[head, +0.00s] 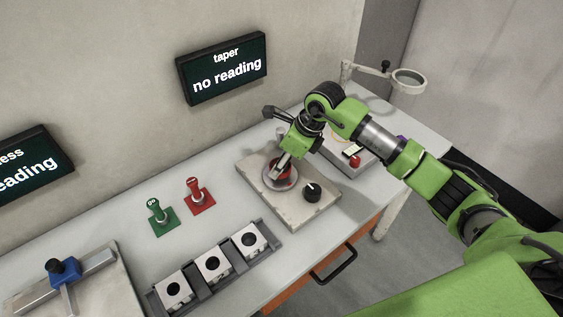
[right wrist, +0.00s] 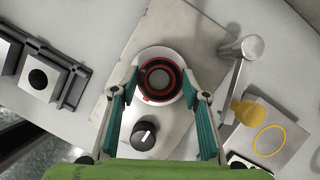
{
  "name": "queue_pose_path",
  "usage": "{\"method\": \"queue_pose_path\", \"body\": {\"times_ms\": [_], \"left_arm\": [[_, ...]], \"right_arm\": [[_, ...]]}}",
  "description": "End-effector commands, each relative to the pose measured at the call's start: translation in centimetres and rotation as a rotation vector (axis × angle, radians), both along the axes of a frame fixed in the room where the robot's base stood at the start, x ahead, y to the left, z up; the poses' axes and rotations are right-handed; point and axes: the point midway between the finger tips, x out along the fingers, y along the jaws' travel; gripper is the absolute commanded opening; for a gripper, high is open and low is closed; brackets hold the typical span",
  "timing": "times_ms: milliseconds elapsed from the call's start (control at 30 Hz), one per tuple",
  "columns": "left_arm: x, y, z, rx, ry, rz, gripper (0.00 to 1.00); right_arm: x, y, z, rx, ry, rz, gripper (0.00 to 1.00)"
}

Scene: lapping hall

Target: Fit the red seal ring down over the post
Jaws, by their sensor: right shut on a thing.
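The red seal ring (right wrist: 151,98) shows in the right wrist view as a dark and red ring. My right gripper (right wrist: 160,88) points down with a finger on each side, shut on the ring. A round grey part, apparently the post (right wrist: 157,78), shows inside the ring; how far down the ring sits on it I cannot tell. Both are over a pale round plate (right wrist: 142,62) on a flat metal base (head: 255,190). In the head view the gripper (head: 280,168) partly hides the ring. My left gripper is not in view.
A black knob (head: 312,191) stands on the base close to the plate. A rack (head: 205,285) of square blocks is in front, with green (head: 161,218) and red (head: 199,196) handled pieces behind. A wall screen (head: 222,68) reads "taper no reading". A magnifier (head: 408,80) stands at the back right.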

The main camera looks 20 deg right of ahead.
Motion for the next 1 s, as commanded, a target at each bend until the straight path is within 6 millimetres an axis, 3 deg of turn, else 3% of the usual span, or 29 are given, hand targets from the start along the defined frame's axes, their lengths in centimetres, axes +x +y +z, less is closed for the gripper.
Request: {"method": "queue_pose_path", "body": {"times_ms": [367,400,467,833,1000], "left_arm": [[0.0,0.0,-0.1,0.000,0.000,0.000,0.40],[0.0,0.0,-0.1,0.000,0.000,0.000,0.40],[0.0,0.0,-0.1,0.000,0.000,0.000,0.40],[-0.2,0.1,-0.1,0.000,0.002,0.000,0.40],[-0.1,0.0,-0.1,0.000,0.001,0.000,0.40]], "right_arm": [[0.0,0.0,0.0,0.001,-0.001,0.000,0.20],[0.0,0.0,0.0,0.000,0.000,0.000,0.50],[0.0,0.0,-0.1,0.000,0.000,0.000,0.61],[-0.1,-0.1,0.1,0.000,0.000,0.000,0.61],[-0.5,-0.7,2.1,-0.001,-0.002,-0.001,0.61]]}}
